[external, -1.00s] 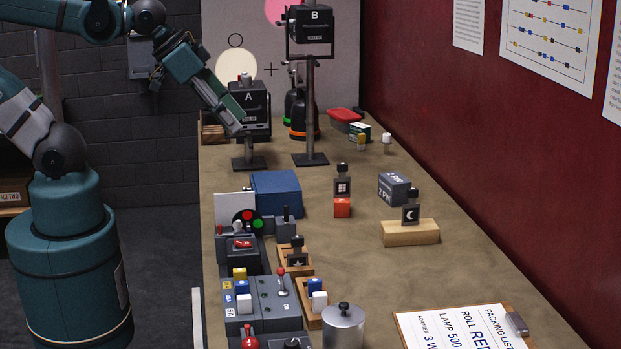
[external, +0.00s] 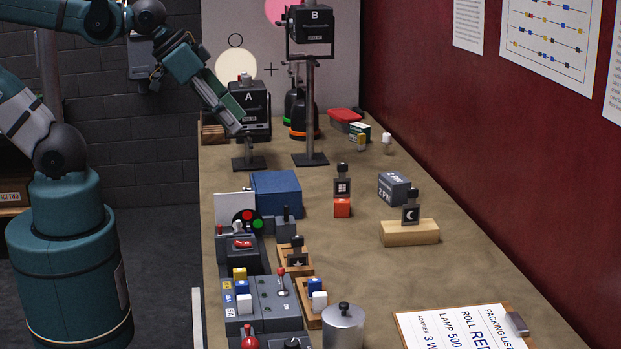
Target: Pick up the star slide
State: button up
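The star slide (external: 297,258) is a small dark plate with a pale star and a black knob on top. It stands in a small wooden tray (external: 282,257) beside the grey control panels. My gripper (external: 236,127) is at the far left end of the table, beside lamp A, well behind and above the star slide and apart from it. Its fingers are too small and dark to tell whether they are open or shut.
A window-pattern slide (external: 342,186) stands on a red block, and a moon slide (external: 411,214) on a wooden block (external: 409,233). A blue box (external: 276,192), lamp B's stand (external: 310,110) and a metal canister (external: 343,327) stand nearby. The table's middle right is mostly clear.

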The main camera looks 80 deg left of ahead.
jog(key=w+d+f+m+g+h, duration=0.2)
jog(key=w+f+m+g, duration=0.1)
jog(key=w+f+m, duration=0.4)
jog(key=w+d+f+m+g+h+b, duration=0.1)
jog(key=w+d+f+m+g+h, duration=0.1)
jog(key=w+f+m, duration=0.4)
jog(key=shift+w+d+f+m+g+b, duration=0.35)
jog(key=shift+d+f+m+g, duration=0.6)
jog(key=shift+f+m, duration=2.3)
jog(key=shift+a+f+n+h, duration=0.2)
jog(key=shift+f+n+h, duration=0.1)
jog(key=shift+f+n, duration=0.45)
jog(key=shift+f, duration=0.1)
jog(key=shift+x, duration=1.2)
jog(key=shift+d+f, duration=0.15)
